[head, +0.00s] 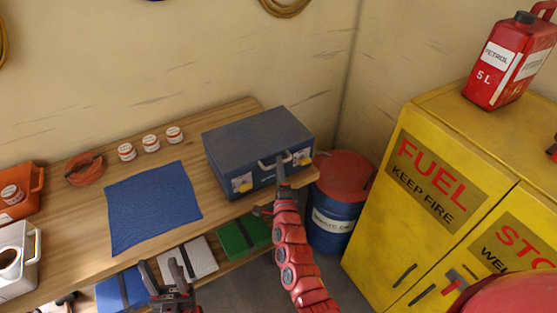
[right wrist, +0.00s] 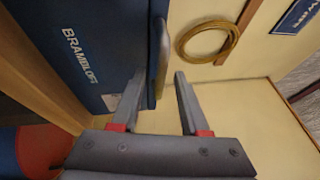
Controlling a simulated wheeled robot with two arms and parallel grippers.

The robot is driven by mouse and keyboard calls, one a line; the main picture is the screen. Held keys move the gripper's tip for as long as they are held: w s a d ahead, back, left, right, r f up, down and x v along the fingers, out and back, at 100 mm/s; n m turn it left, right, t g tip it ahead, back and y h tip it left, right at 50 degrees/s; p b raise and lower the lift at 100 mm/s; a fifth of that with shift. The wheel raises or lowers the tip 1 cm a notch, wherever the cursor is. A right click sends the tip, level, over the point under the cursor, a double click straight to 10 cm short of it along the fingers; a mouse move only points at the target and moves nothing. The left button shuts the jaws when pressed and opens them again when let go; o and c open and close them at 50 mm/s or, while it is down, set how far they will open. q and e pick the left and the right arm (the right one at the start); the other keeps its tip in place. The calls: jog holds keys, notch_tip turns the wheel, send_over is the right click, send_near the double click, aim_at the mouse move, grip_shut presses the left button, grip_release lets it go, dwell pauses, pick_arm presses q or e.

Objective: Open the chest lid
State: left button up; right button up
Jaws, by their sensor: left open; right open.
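The chest (head: 240,138) is a blue-grey box with a shut lid, standing at the right end of the wooden table. A light handle (head: 265,164) and yellow-white latches are on its front. My right gripper (head: 281,167) is at the chest's front, overlapping the handle's right part. In the right wrist view, its open fingers (right wrist: 160,80) point toward the handle (right wrist: 163,55), beside the chest's lettered blue face (right wrist: 85,50). Contact cannot be told, and no grip shows. My left gripper (head: 164,277) is open and empty, low in front of the table, away from the chest.
A blue cloth (head: 150,207), several small jars (head: 151,143), an orange cable coil (head: 84,169) and an orange bin (head: 20,195) are on the table. A red-lidded blue drum (head: 335,220) and yellow fuel cabinet (head: 420,250) stand right of it. A shelf lies below.

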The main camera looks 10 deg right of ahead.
jog(key=shift+w+r, duration=0.15)
jog(key=shift+w, duration=0.65)
grip_shut()
dwell(1.0)
